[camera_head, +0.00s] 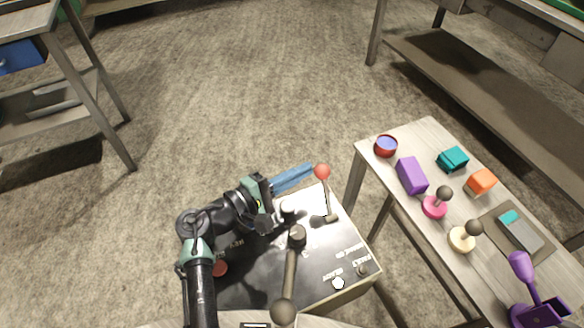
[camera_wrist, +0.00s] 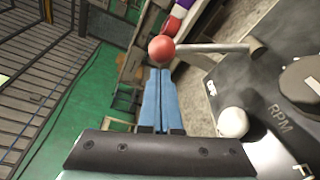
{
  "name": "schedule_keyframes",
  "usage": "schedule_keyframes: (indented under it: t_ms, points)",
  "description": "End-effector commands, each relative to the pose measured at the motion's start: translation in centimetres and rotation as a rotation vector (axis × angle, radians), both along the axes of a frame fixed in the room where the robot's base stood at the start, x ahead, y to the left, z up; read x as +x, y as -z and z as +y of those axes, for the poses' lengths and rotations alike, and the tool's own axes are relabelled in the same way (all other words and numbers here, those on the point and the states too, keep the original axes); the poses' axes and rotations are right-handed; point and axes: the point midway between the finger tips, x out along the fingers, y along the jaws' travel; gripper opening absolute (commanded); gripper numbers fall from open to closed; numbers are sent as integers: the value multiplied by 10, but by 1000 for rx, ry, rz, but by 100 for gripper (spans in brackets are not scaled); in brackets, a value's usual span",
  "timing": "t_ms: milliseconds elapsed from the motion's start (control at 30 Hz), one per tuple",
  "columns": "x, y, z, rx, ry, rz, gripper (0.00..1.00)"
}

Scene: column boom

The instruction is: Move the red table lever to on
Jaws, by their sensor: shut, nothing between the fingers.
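The red table lever has a red ball knob (camera_head: 322,171) on a thin metal shaft. The shaft rises from a slotted base at the right rear of the dark control panel (camera_head: 325,262). My gripper (camera_head: 309,170) has long blue fingers pressed together with nothing between them. Its tips are just left of the knob in the head view. In the wrist view the red knob (camera_wrist: 162,49) sits right beyond the fingertips (camera_wrist: 160,73), with its shaft running to the right. I cannot tell whether they touch. Part of the panel lettering is hidden by my arm.
The panel also bears a large dark lever (camera_head: 290,275), a white knob (camera_head: 288,208) and a red button (camera_head: 220,268). A side table (camera_head: 431,127) to the right holds blocks, a bowl and small joysticks. Open floor lies behind the panel.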

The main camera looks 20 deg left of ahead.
Motion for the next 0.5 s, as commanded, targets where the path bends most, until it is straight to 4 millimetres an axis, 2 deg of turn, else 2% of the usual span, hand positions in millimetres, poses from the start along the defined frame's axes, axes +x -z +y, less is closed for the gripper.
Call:
schedule_keyframes:
  t_ms: [500]
  points:
    - [-3,-2,-3,26,1,-26,0]
